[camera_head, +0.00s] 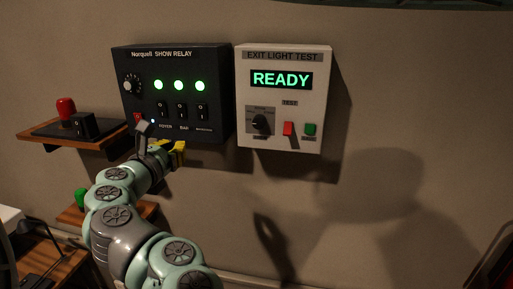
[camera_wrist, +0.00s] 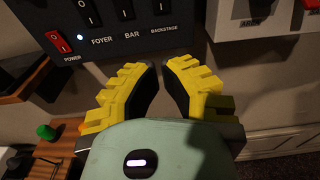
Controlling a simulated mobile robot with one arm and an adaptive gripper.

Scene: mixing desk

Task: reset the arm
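My arm reaches up from the bottom left in the head view. My gripper (camera_head: 178,150) is just below the lower edge of the black Norquell show relay box (camera_head: 215,95). In the wrist view my gripper (camera_wrist: 161,68) has its yellow fingers apart with a narrow gap between the tips and nothing between them. The fingertips lie below the foyer, bar and backstage switches; I see no contact with the box.
Right of the relay, the white exit light test box (camera_head: 284,130) reads READY. Three green lamps glow on the relay. A wooden shelf (camera_head: 110,143) at left holds a red knob (camera_head: 66,107) and a black switch block (camera_head: 82,125). Bare wall lies below the boxes.

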